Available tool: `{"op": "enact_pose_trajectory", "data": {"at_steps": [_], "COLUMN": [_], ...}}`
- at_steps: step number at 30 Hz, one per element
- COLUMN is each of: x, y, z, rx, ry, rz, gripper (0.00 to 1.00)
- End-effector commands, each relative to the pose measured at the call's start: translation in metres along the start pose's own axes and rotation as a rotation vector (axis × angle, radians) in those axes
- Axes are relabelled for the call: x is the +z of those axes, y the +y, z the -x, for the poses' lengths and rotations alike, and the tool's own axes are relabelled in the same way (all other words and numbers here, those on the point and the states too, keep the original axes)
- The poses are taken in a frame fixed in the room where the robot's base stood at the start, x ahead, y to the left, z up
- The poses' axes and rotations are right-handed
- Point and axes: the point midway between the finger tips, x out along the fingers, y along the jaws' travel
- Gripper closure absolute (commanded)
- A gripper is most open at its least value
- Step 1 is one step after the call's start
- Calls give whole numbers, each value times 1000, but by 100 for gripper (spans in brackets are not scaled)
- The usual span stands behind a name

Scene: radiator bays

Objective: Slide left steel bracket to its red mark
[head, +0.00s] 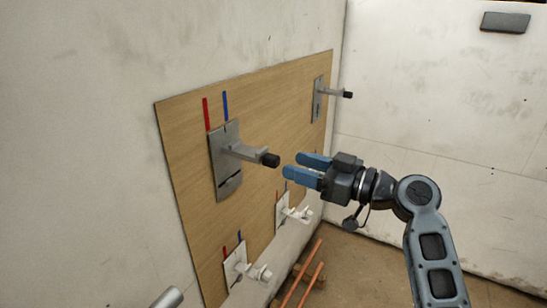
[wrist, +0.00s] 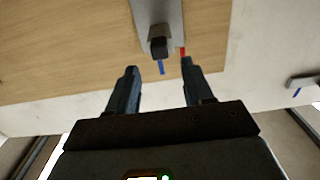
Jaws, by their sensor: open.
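The left steel bracket (head: 225,172) is a grey plate on the wooden board, with an arm jutting out to a black tip (head: 270,159). A red mark (head: 206,114) and, to its right, a blue mark (head: 225,104) stand above the plate; the plate's dark top notch lines up about with the blue one. My gripper (head: 293,166) is open and empty, just right of the black tip and apart from it. In the wrist view the bracket (wrist: 158,14) lies ahead between the open fingers, with the blue mark (wrist: 161,67) and red mark (wrist: 183,52) partly showing.
The wooden board (head: 270,105) hangs on the left wall. A second steel bracket (head: 317,99) sits farther right on it. Below are two white valve fittings (head: 235,268) with red and blue marks. Copper pipes (head: 311,270) are low down. The space right of the board looks open.

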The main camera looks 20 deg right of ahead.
Motion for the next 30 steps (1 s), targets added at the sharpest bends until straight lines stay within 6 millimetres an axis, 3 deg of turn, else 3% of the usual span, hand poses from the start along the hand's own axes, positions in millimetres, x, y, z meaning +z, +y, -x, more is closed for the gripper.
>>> {"op": "enact_pose_trajectory", "data": {"at_steps": [9,15,26,30], "x": [-1,0,1,1], "y": [-1,-1,-1,-1], "z": [-47,-67,-72,-72], "rx": [-1,-1,1,1], "ry": [-2,-2,-1,-1], "rz": [-2,-3,-3,-3], "gripper": [49,49,50,63]}}
